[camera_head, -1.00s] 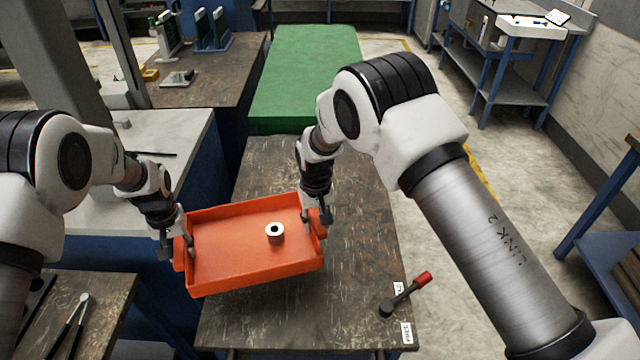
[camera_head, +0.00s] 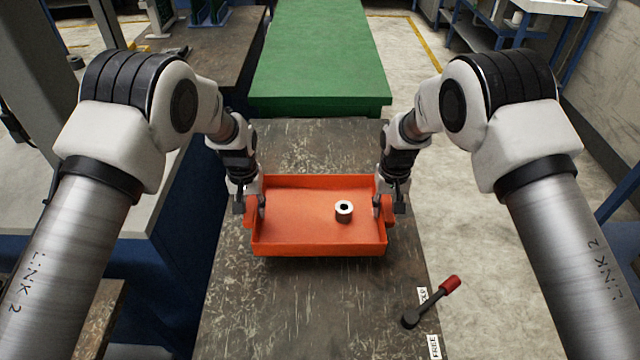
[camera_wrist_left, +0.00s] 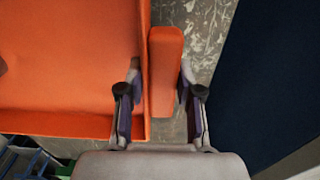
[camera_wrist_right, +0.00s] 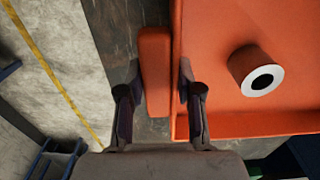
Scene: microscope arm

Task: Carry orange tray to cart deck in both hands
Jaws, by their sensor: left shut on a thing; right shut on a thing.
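The orange tray (camera_head: 300,238) is a shallow open box over the dark scuffed deck (camera_head: 270,320), straight and roughly level in the head view. Whether it touches the deck I cannot tell. A white-topped cylinder (camera_head: 344,211) stands inside it, right of the middle. My left gripper (camera_head: 250,206) is shut on the tray's left handle; the left wrist view shows its fingers on either side of that bar (camera_wrist_left: 165,65). My right gripper (camera_head: 389,206) is shut on the right handle; the right wrist view shows that bar (camera_wrist_right: 155,70) between its fingers.
A red-tipped lever (camera_head: 432,302) with a FREE label lies at the deck's front right. A green-topped surface (camera_head: 320,55) stands just beyond the deck. A blue-sided counter (camera_head: 185,225) is close on the left. Open floor (camera_head: 465,220) lies to the right.

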